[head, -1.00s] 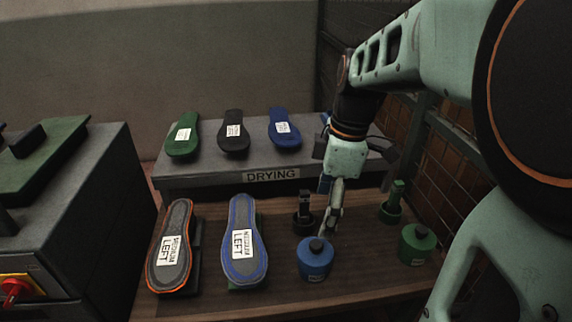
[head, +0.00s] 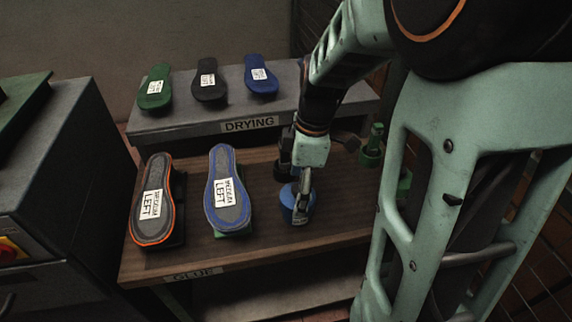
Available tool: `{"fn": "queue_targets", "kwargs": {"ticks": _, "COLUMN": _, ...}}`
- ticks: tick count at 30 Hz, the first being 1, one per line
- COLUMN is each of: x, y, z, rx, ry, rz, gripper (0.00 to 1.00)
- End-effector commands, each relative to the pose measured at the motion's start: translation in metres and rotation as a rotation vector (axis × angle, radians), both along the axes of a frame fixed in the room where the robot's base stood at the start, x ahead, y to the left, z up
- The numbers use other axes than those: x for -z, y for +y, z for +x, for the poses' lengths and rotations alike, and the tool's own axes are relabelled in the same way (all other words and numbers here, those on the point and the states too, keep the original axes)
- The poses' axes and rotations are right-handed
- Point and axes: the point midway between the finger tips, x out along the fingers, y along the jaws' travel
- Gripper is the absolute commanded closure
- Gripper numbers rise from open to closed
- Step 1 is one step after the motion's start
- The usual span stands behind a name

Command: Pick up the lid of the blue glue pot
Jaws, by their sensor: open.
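The blue glue pot (head: 287,198) stands on the wooden glue bench, partly hidden behind my gripper. My gripper (head: 300,212) points down at the pot and is open, with its fingers at the pot's top and right side. The lid is hidden behind the gripper, and I cannot tell whether the fingers touch it.
Two soles labelled LEFT, one orange-edged (head: 153,205) and one blue-edged (head: 228,192), lie left of the pot. The green pot is mostly hidden by my arm. The grey drying shelf (head: 190,128) holds three soles.

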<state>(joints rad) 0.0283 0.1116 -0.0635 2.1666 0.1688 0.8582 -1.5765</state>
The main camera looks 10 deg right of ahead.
Motion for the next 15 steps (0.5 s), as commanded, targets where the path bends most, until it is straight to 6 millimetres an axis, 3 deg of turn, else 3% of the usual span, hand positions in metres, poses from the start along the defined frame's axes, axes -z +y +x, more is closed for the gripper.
{"fn": "queue_targets", "kwargs": {"ticks": 4, "x": -0.0003, "y": -0.0001, "z": 0.0001, "rx": 0.000, "ry": 0.000, "rz": 0.000, "gripper": 0.21}}
{"fn": "queue_targets", "kwargs": {"ticks": 13, "x": -0.0005, "y": -0.0002, "z": 0.0001, "rx": 0.000, "ry": 0.000, "rz": 0.000, "gripper": 0.54}}
{"fn": "queue_targets", "kwargs": {"ticks": 15, "x": -0.0006, "y": -0.0002, "z": 0.0002, "rx": 0.000, "ry": -0.001, "rz": 0.000, "gripper": 0.54}}
